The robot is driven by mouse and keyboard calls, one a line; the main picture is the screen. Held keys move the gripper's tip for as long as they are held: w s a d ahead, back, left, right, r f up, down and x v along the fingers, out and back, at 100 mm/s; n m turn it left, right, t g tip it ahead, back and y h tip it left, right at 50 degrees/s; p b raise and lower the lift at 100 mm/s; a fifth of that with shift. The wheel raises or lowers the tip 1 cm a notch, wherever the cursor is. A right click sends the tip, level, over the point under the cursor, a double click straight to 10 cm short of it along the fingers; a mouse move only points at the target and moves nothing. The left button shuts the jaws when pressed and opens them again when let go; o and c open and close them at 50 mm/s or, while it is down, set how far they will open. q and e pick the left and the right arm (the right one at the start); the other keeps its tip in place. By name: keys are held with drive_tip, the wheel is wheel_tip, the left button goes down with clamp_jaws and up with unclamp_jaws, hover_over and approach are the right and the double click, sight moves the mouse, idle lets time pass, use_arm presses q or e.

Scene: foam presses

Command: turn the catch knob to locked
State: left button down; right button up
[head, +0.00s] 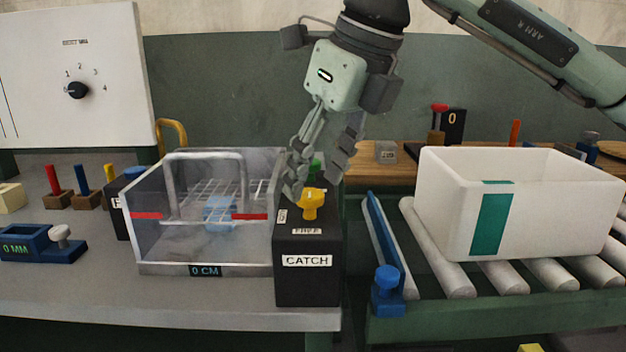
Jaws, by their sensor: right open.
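The yellow catch knob (312,203) sits on top of a black box (307,278) labelled CATCH. A FREE label shows on the box's top just in front of the knob; another small label left of the knob is too small to read. My right gripper (318,182) points down from above, its fingers open at the back of the knob. I cannot tell whether a finger touches the knob. A green part (316,166) shows between the fingers. My left gripper is not in view.
A clear press box (205,250) with a metal handle, marked 0 CM, stands directly left of the catch box. A white bin (540,215) rests on rollers (440,250) at right. A blue clamp (388,280) stands by the rollers. A dial panel (70,60) is at back left.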

drive_tip(key=shift+x, duration=1.15)
drive_tip(key=c, duration=1.1)
drive_tip(key=shift+c, duration=0.2)
